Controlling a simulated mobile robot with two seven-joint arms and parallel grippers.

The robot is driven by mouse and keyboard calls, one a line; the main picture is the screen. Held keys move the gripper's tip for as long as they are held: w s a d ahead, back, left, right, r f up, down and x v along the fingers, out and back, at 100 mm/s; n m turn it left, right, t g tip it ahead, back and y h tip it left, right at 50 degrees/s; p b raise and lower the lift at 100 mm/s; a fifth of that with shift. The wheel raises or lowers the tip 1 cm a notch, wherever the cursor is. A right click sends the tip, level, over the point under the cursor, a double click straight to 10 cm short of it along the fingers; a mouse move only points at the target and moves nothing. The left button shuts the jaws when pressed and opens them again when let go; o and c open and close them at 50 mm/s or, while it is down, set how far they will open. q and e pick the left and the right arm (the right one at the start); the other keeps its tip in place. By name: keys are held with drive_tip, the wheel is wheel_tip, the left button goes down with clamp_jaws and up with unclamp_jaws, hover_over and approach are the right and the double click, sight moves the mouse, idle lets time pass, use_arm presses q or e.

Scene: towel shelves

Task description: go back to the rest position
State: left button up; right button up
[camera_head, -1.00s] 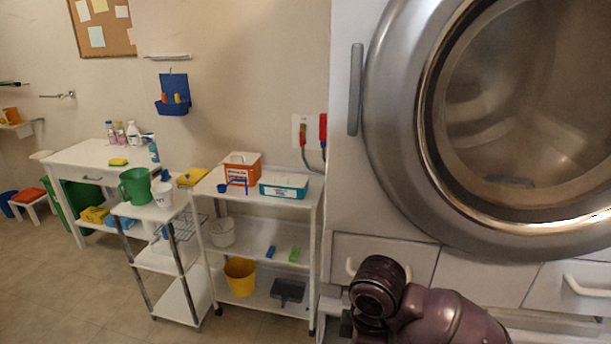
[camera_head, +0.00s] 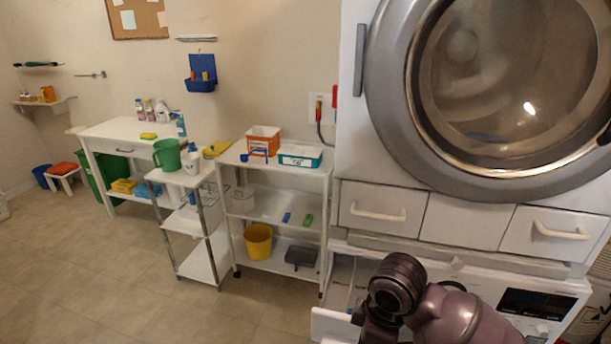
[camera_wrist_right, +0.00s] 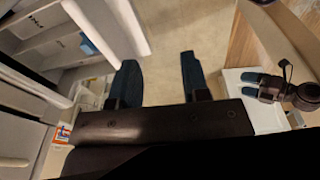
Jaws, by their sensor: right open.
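My right gripper (camera_wrist_right: 160,82) is open and empty in the right wrist view. Its two dark blue fingers stand apart with bare floor showing between them. A second gripper with two blue-green fingers (camera_wrist_right: 252,86), apparently my left one, shows small at the right of that view, over a white surface. The gap between its fingers is too small to judge. In the head view only a dark arm link of mine (camera_head: 440,310) shows at the bottom, and neither gripper is in view there.
A large machine with a round glass door (camera_head: 510,85) stands at right, above a lower white machine with an open drawer (camera_head: 332,324). A white shelf cart (camera_head: 290,204) holds an orange box (camera_head: 263,140) and a yellow bucket (camera_head: 258,243). The floor (camera_head: 100,270) at left is clear.

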drive_tip(key=d+f+m+t+y+b, duration=0.3)
drive_tip(key=f+m+t, duration=0.4)
drive_tip(key=f, duration=0.6)
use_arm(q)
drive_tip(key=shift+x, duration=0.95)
use_arm(e)
drive_tip(key=s+d+f+m+t+h, duration=0.2)
drive_tip(key=s+d+m, duration=0.1)
drive_tip(key=s+d, duration=0.2)
drive_tip(key=s+d+f+m+t+h, duration=0.2)
drive_tip(key=s+d+f, duration=0.1)
drive_tip(key=s+d, duration=0.3)
drive_tip(key=shift+d+f+m, duration=0.3)
drive_tip(key=shift+d+m, duration=0.1)
drive_tip(key=shift+d, duration=0.5)
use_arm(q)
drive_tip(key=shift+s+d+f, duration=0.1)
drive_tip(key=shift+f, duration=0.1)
use_arm(e)
drive_tip(key=shift+o, duration=0.4)
